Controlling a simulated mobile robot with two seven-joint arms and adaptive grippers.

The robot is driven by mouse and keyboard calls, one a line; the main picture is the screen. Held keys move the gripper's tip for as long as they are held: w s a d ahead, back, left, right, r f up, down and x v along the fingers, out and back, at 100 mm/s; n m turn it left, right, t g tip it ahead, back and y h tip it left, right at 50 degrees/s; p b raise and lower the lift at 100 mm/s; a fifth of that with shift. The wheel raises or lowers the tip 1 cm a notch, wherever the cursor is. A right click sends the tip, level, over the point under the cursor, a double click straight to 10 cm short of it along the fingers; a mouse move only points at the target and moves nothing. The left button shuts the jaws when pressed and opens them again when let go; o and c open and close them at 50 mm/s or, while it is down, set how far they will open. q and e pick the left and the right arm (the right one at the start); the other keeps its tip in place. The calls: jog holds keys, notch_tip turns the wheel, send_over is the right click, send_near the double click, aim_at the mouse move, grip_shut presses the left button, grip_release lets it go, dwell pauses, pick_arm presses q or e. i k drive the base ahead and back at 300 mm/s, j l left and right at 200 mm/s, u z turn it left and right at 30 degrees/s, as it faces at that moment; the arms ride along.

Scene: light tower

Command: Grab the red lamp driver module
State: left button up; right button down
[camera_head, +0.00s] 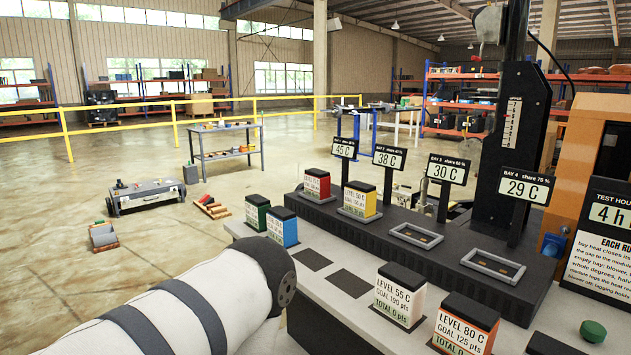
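The red module (317,186), a small block with a black cap and a white label, stands upright in the leftmost bay of a dark raised rack (380,232), beneath the sign reading 45 C (345,148). The label's small print is too small to read surely. A white and grey banded arm of mine comes in from the lower left and ends in a dark round joint in front of the bench, well short of the red module. Neither of my grippers shows in this view.
A yellow module (361,204) sits in the second bay; two bays to the right are empty. Green (256,214), blue (282,230), white (399,297) and orange (465,327) modules stand on the pale bench (335,296). A black column (505,150) rises behind the rack.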

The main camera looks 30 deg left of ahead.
aim_at(317, 183)
jog(key=i+j+z, duration=0.15)
jog(key=j+z, duration=0.15)
jog(key=j, duration=1.15)
jog(key=j+z, duration=0.25)
jog(key=j, duration=1.25)
